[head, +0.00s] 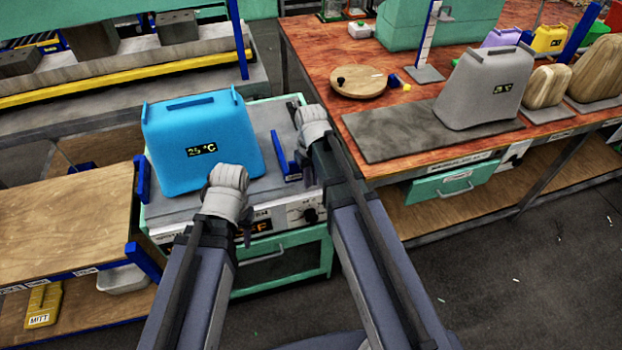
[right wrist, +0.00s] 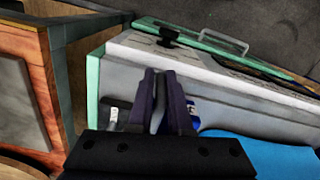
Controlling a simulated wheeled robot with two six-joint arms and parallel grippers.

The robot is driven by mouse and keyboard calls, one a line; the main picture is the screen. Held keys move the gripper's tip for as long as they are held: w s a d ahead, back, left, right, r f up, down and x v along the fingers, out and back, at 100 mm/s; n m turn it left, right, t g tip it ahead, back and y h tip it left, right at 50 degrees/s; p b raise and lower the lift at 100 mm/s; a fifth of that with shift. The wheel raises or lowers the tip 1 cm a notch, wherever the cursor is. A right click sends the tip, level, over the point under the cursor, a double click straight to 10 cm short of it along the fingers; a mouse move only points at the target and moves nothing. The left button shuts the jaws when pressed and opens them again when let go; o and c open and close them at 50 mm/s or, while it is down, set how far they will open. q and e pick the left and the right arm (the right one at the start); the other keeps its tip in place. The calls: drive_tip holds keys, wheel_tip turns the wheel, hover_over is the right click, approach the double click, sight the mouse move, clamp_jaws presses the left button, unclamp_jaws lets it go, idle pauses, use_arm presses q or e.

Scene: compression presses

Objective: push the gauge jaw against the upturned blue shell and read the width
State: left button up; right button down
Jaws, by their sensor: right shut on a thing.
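The blue shell (head: 200,145), marked 25 °C, stands on the grey top of the gauge bench (head: 265,118); its edge also shows in the right wrist view (right wrist: 265,150). A fixed blue stop (head: 143,180) is at its left. The blue gauge jaw (head: 284,165) is at its right with a narrow gap showing; it is partly seen beside my fingers in the right wrist view (right wrist: 194,112). My right gripper (right wrist: 160,90) is shut on the jaw, its grip partly hidden. My left gripper (head: 245,235) is before the shell; its fingers are unclear. The orange readout (head: 256,226) is partly covered and unreadable.
An orange-brown table (head: 430,100) at right carries a grey shell (head: 485,90) on a dark mat and a round wooden board (head: 358,82). A wooden shelf (head: 60,215) is at left. A press (head: 120,70) stands behind. Open floor lies at lower right.

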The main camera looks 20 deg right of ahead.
drive_tip(key=shift+a, duration=0.1)
drive_tip(key=a, duration=0.8)
drive_tip(key=shift+s+a, duration=0.15)
drive_tip(key=shift+a, duration=0.1)
drive_tip(key=c, duration=0.9)
unclamp_jaws()
drive_tip(key=shift+a, duration=0.1)
drive_tip(key=shift+r, duration=0.15)
wheel_tip(320, 180, up, 8)
drive_tip(key=p, duration=0.7)
drive_tip(key=shift+f+p, duration=0.25)
drive_tip(key=shift+p, duration=0.15)
